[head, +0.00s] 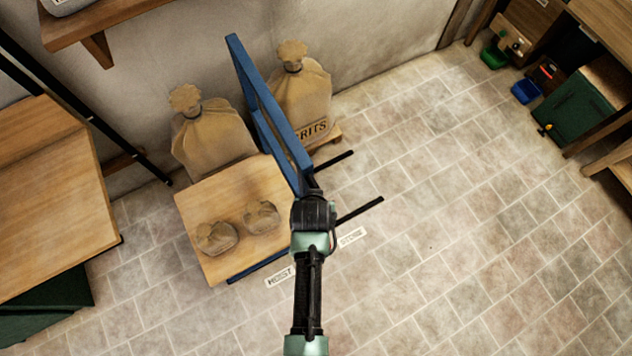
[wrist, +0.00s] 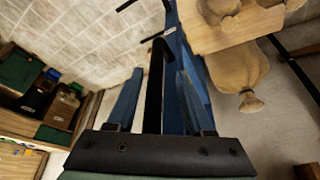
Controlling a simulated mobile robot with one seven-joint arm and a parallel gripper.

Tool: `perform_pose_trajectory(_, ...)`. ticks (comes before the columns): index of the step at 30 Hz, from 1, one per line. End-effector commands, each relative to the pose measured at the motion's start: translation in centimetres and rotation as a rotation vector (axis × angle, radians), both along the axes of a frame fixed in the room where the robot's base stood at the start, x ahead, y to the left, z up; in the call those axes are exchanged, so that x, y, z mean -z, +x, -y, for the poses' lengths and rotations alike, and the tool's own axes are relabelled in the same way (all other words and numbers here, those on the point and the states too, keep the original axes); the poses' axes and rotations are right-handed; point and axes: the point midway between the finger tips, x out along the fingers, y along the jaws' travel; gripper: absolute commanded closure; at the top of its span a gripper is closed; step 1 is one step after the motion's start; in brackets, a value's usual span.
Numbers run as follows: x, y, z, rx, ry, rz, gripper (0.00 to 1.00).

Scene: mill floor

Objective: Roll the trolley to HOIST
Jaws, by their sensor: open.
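The trolley has a wooden deck (head: 215,205) with a blue edge and a tall blue handle frame (head: 262,105). Two small sacks (head: 217,238) lie on the deck, and a big tied sack (head: 212,140) stands at its wall side. My gripper (head: 312,190) is at the near end of the blue frame. In the wrist view my gripper (wrist: 155,95) is open, with a dark bar (wrist: 155,80) between its fingers; contact cannot be told. A HOIST floor label (head: 280,276) lies beside the deck, partly hidden by my arm.
A GRITS sack (head: 303,100) stands on a low wooden base by the wall. Dark bars (head: 360,210) show right of the trolley, near another floor label (head: 352,237). A wooden bench (head: 50,195) is at left. Tiled floor (head: 450,220) is open at right, before shelves with bins.

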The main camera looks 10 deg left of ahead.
Motion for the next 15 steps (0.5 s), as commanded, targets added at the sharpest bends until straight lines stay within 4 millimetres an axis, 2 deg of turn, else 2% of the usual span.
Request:
perform_pose_trajectory(8,-1.1,-0.4,0.1,0.001,0.0,0.002,0.48)
perform_pose_trajectory(15,-4.5,-1.8,0.1,0.0,-0.001,0.004,0.48)
